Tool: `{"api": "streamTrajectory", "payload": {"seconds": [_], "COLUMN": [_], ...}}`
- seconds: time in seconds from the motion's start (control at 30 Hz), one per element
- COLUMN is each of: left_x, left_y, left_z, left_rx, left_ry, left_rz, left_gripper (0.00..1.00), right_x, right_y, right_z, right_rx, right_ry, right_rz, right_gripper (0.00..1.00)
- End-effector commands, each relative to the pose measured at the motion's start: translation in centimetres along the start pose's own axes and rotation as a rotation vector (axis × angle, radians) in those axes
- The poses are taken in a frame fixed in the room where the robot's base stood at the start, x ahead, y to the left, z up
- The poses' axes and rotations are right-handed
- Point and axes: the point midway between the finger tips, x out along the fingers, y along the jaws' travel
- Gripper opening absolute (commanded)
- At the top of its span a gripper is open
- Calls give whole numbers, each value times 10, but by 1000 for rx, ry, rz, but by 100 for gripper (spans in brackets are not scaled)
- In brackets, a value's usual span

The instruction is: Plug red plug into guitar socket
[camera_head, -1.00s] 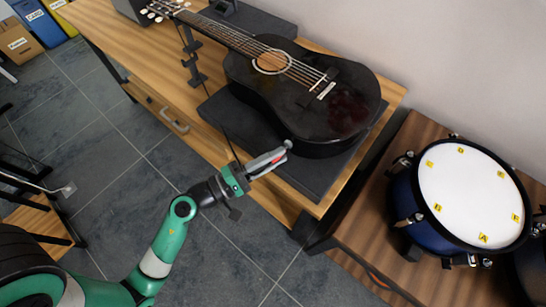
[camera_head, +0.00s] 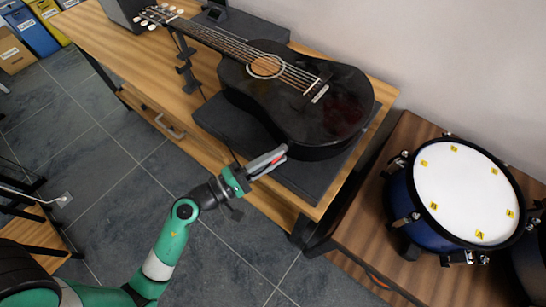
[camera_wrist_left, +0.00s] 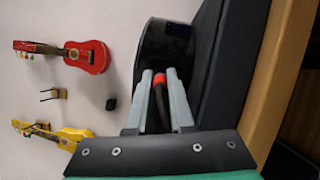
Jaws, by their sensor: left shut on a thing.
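The black guitar (camera_head: 320,110) lies on its back on a dark mat (camera_head: 226,122) on the wooden table. Its lower side also shows in the left wrist view (camera_wrist_left: 168,50). My left gripper (camera_head: 282,152) is at the guitar's near lower edge. In the left wrist view, its two grey fingers (camera_wrist_left: 161,80) are shut on the red plug (camera_wrist_left: 172,74), which has a black body and points toward the guitar's side. The plug's tip and the guitar socket are hidden, so I cannot tell whether they touch. My right gripper is not in view.
A blue drum (camera_head: 466,190) with a white head stands on a wooden table at the right. A black stand (camera_head: 187,65) is by the guitar neck. A red small guitar (camera_wrist_left: 85,55) and a yellow one (camera_wrist_left: 60,135) hang on the wall.

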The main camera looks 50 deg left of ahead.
Motion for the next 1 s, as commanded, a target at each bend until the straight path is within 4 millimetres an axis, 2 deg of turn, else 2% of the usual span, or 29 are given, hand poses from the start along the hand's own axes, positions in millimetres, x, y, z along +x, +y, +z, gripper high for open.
{"api": "streamTrajectory", "payload": {"seconds": [0.03,0.2,0.63,0.73,0.87,1.0], "left_x": [0,0,0,-6,-26,-62], "left_y": [-1,-1,-1,-1,-3,-3], "left_z": [0,0,0,-1,-2,-3], "left_rx": [0,0,0,-2,-2,-4], "left_ry": [1,1,1,3,8,12], "left_rz": [-2,-2,-1,-1,-3,-1], "left_gripper": [24,55,55,55,55,55], "right_x": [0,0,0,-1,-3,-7], "right_y": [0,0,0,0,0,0], "right_z": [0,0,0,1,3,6], "right_rx": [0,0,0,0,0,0], "right_ry": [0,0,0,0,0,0], "right_rz": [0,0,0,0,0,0], "right_gripper": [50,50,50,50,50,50]}}
